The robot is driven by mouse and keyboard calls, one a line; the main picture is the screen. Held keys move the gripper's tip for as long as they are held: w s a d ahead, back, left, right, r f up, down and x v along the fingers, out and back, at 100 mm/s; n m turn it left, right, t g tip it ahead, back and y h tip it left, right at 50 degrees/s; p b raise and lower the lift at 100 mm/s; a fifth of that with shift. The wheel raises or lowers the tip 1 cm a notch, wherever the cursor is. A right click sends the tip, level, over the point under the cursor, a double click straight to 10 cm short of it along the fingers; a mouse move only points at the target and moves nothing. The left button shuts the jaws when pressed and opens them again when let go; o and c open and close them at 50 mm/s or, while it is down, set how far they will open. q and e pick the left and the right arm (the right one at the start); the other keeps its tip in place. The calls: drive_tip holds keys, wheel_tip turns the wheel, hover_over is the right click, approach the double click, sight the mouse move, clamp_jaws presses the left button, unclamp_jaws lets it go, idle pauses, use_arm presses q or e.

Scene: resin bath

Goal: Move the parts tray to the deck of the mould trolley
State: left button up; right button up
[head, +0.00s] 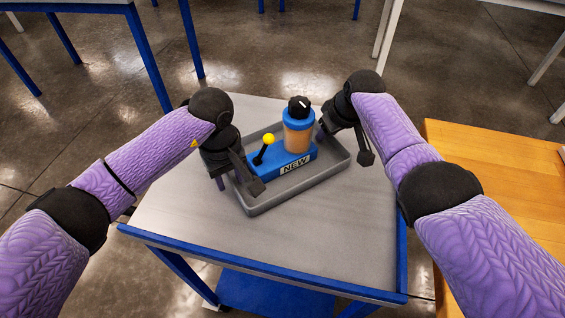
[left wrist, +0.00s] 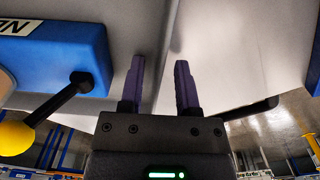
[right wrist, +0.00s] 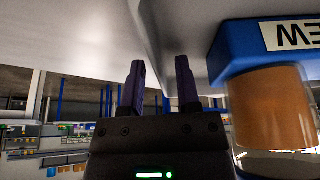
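The grey parts tray (head: 303,191) sits on the grey top of a blue-framed trolley (head: 185,215); I cannot tell whether it touches the top everywhere. It holds a blue block (head: 264,169) marked NEW, with a yellow-knobbed black lever (head: 268,139) and an orange jar (head: 298,137) with a black cap. My left gripper (head: 235,184) is at the tray's left end, fingers apart, with the tray's wall (left wrist: 166,45) seen between them. My right gripper (head: 344,144) is at the right end, also with fingers apart around or just over the wall (right wrist: 155,40). Contact is not clear.
A wooden table (head: 500,180) stands close to the right of the trolley. A blue-legged table (head: 100,8) stands at the back left. A blue lower shelf (head: 275,293) shows under the trolley top. The trolley top's front part is bare.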

drive_tip(key=shift+r, duration=0.1)
use_arm(q)
wheel_tip(320, 180, up, 12)
use_arm(e)
drive_tip(key=v, duration=1.2)
